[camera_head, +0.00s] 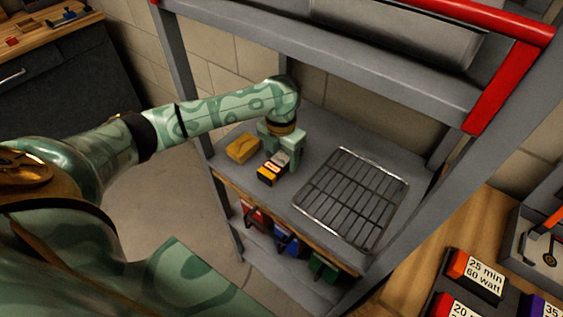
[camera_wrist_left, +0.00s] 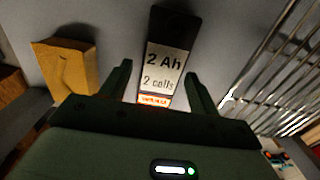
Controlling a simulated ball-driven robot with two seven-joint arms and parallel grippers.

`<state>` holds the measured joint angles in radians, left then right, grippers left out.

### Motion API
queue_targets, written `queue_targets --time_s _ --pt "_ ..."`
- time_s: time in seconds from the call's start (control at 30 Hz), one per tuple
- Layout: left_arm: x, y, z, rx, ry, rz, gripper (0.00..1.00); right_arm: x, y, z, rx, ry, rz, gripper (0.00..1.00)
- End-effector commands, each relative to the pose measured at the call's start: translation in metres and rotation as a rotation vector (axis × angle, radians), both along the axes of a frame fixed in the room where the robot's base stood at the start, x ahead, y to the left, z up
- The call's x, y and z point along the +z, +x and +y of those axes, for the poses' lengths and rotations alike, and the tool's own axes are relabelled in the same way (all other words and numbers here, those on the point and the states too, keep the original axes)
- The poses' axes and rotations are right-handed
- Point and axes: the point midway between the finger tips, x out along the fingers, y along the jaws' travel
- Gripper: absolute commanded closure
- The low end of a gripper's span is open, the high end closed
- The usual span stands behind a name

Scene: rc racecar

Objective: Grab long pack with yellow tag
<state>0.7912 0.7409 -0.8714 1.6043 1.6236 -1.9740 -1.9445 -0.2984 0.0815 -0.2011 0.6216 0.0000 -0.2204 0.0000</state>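A dark pack (camera_head: 273,167) lies on the grey shelf of the rack, with a yellow-orange end facing the front and a pale label. In the left wrist view the pack (camera_wrist_left: 166,58) is black, and its white label reads "2 Ah 2 cells" above an orange-red strip. My left gripper (camera_head: 283,153) is just above the shelf at the pack, fingers pointing down. In the wrist view its fingers (camera_wrist_left: 160,82) are spread on either side of the label's lower end, with gaps to both sides of the pack. My right gripper is not in view.
A yellow block (camera_head: 243,148) lies left of the pack. A wire grid (camera_head: 352,197) lies to its right on the shelf (camera_head: 320,139). Grey rack posts and a red bar (camera_head: 503,88) frame the shelf. Red, blue and green items sit on the lower level.

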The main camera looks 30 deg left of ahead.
Motion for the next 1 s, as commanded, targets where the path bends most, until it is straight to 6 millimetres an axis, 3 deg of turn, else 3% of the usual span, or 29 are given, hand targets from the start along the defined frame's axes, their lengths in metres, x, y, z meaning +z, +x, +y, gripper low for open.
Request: queue_targets --time_s 0.03,0.17,0.2,0.47,0.8,1.0 --pt "0.000 0.000 0.000 0.000 0.000 0.000 0.54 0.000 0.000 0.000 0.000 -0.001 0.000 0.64" --pt "0.000 0.000 0.000 0.000 0.001 0.000 0.90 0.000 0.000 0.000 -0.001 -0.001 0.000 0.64" --pt "0.001 0.000 0.000 0.000 0.000 -0.001 0.92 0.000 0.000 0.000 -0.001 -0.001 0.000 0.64" --pt "0.007 0.001 0.001 0.001 0.001 -0.003 0.92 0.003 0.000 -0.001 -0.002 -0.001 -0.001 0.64" --pt "0.078 0.001 0.000 0.000 0.001 -0.005 0.92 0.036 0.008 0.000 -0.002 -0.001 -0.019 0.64" --pt "0.100 0.000 0.000 0.001 0.000 -0.003 0.92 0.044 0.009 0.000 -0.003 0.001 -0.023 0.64"
